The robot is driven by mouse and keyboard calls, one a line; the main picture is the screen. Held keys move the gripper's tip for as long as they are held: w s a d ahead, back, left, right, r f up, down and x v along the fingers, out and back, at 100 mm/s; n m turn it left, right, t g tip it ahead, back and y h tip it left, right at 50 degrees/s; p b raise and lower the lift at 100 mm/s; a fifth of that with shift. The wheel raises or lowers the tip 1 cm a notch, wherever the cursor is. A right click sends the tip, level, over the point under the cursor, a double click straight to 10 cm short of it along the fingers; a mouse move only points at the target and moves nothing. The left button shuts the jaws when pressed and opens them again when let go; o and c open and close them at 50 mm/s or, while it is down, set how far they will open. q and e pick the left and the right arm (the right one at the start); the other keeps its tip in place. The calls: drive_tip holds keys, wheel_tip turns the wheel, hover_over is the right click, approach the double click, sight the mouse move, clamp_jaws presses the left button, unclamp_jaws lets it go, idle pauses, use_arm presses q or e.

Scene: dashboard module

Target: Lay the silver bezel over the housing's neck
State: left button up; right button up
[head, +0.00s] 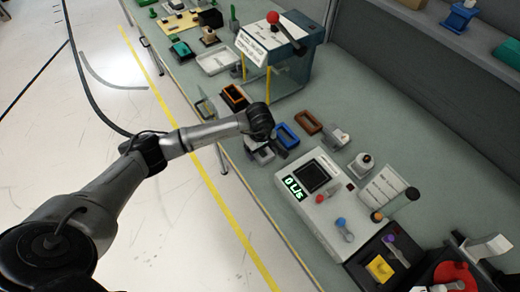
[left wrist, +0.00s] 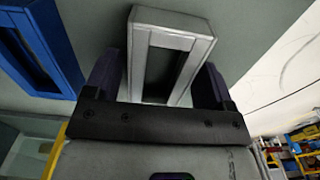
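The silver bezel (left wrist: 146,60) is a rectangular frame with an open middle, seen in the left wrist view. My left gripper (left wrist: 158,85) has one dark finger along each long side of it, close against it. I cannot tell whether the fingers press on it. In the head view my left gripper (head: 262,147) is low over the bench, just left of a blue frame (head: 288,135), and largely covers the bezel. A dark box with an orange rim (head: 235,97) sits farther back; I cannot tell if it is the housing. My right gripper is not in view.
The blue frame also shows in the left wrist view (left wrist: 65,75). A brown frame (head: 308,122) lies beyond it. A light console with a display (head: 318,200) stands to the right. A stand with a red knob (head: 272,45) and a white tray (head: 217,61) are farther back.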

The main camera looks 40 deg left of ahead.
use_arm(q)
drive_tip(key=c, duration=0.7)
